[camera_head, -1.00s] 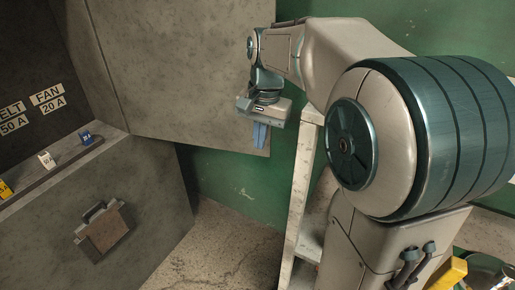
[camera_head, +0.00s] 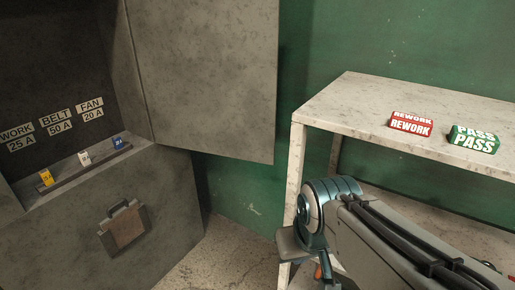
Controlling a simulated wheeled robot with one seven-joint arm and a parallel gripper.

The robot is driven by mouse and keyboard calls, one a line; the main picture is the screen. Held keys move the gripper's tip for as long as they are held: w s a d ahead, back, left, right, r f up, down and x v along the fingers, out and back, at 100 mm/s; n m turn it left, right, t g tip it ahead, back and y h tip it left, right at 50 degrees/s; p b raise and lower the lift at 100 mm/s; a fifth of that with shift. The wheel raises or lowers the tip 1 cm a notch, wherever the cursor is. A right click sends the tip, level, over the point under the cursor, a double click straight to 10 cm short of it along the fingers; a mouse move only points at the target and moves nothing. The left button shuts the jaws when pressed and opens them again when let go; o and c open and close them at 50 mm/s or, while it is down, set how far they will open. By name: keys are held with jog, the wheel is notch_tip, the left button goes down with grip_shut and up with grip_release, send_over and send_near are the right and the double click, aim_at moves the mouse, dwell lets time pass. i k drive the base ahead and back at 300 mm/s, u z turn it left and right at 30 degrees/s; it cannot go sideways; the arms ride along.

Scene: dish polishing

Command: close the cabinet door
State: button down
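The grey cabinet door (camera_head: 207,75) stands wide open, hinged at the right side of the cabinet opening and swung out to the right. The cabinet (camera_head: 75,220) fills the left of the view, its dark inside exposed. My gripper (camera_head: 300,246) is low in the middle, below and to the right of the door's lower right corner, apart from it in the picture. Its fingers are too small and hidden to tell whether they are open, and I see nothing held.
A pale shelf table (camera_head: 360,100) stands right of the door, behind my arm. It bears a red REWORK block (camera_head: 410,124) and a green PASS block (camera_head: 473,139). Blue, white and yellow (camera_head: 46,177) switches sit on the cabinet ledge. Bare floor (camera_head: 215,255) shows between cabinet and table.

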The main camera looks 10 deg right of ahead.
aim_at(208, 69)
jog(key=u, duration=0.9)
jog(key=i, duration=0.55)
jog(key=z, duration=0.5)
